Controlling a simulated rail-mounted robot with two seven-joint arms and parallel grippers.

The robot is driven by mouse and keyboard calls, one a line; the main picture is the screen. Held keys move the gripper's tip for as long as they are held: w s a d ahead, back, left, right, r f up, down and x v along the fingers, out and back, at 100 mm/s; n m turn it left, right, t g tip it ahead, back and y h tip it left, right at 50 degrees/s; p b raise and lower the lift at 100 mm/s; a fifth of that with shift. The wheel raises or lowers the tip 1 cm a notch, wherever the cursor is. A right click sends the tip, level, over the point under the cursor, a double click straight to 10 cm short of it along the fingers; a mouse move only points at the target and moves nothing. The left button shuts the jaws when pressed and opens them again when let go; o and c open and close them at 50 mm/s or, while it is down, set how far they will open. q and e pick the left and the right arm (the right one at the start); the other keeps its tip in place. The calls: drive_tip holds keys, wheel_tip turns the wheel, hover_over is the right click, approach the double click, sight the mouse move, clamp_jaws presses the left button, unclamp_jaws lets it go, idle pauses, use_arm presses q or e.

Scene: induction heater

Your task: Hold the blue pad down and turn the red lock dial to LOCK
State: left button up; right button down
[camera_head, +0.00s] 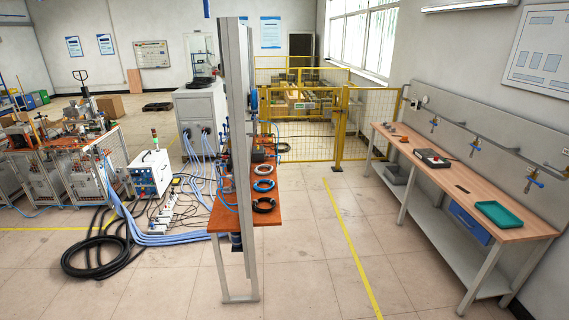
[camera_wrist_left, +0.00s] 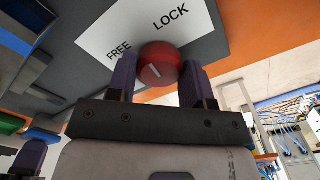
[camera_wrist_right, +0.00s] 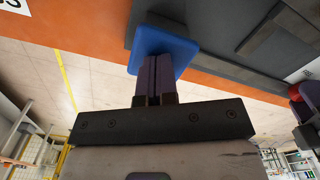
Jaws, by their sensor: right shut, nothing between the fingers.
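The red lock dial (camera_wrist_left: 159,64) is in the left wrist view, in front of a white label with the words FREE and LOCK. Its pale mark points between the words. My left gripper (camera_wrist_left: 159,72) has one finger on each side of the dial, and both look close against it. The blue pad (camera_wrist_right: 178,45) is in the right wrist view, on a dark grey panel. My right gripper (camera_wrist_right: 158,62) is shut and empty, its fingertips over the pad and seemingly against it. The dial's red edge (camera_wrist_right: 298,92) also shows there at the right. Neither gripper shows in the head view.
An orange surface (camera_wrist_right: 90,58) borders the grey panel. In the head view a tall grey post (camera_head: 238,150) stands before an orange table (camera_head: 222,217) with coiled hoses. A wooden workbench (camera_head: 455,190) runs along the right wall. The floor between is clear.

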use_arm(q)
drive_tip(key=shift+c, duration=1.1)
drive_tip(key=m, duration=0.3)
drive_tip(key=shift+a+m, duration=0.1)
drive_tip(key=shift+m, duration=0.2)
drive_tip(key=m, duration=0.3)
drive_tip(key=o, duration=0.3)
drive_tip(key=shift+m, duration=0.5)
drive_tip(key=o, duration=0.4)
drive_tip(key=shift+r, duration=0.1)
drive_tip(key=shift+r, duration=3.4)
